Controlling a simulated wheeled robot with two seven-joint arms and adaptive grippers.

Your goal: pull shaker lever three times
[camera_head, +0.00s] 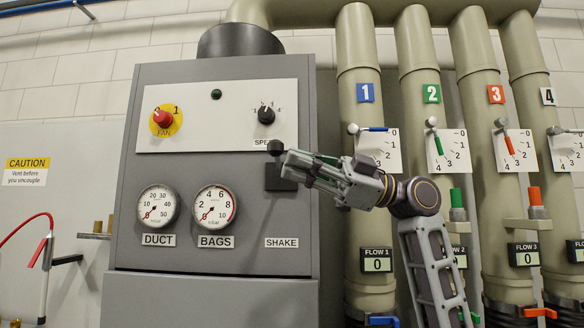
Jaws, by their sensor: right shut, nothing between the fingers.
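The shaker lever shows as a black ball knob (275,147) above a dark square mount (277,178) on the front of the grey cabinet. A SHAKE label (282,242) sits below it. My right gripper (290,165) is shut and empty, its fingertips at the right of the knob and in front of the mount. Whether the fingertips touch the lever, I cannot tell. The gripper hides part of the mount. My left gripper is not in view.
The cabinet (220,285) carries a red FAN knob (163,118), a speed dial (266,115) and two gauges, DUCT (158,205) and BAGS (215,206). Several thick pipes with small levers stand to the right, behind my right arm. A red hose (28,222) hangs at the left.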

